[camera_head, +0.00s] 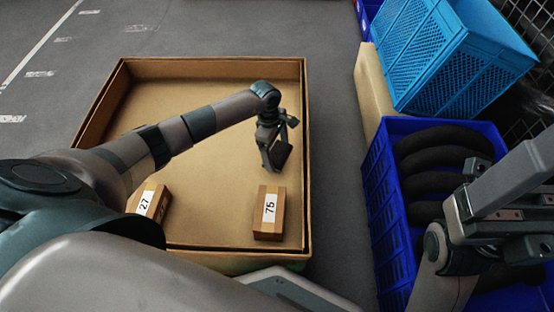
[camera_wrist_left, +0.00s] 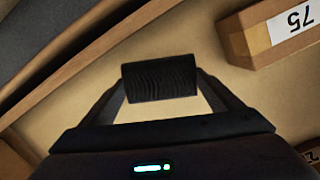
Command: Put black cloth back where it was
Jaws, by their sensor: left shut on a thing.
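My left gripper (camera_head: 274,152) is over the inside of the big open cardboard box (camera_head: 185,255), near its right wall. It is shut on a small dark thing, which I take to be the black cloth (camera_head: 283,153). In the left wrist view the black cloth (camera_wrist_left: 160,78) is a dark, ribbed, block-like piece between the two fingers. Cardboard shows behind it. I cannot tell whether it touches the box floor. My right gripper (camera_head: 452,222) is partly in view at the right, over the dark blue crate (camera_head: 382,205); its jaws are unclear.
Small cartons marked 75 (camera_head: 269,213) and 27 (camera_head: 149,203) stand in the box's near part. Several thick black rolls (camera_head: 437,140) lie in the dark blue crate. A light blue crate (camera_head: 450,55) stands behind it. Bare floor (camera_head: 335,150) separates box and crates.

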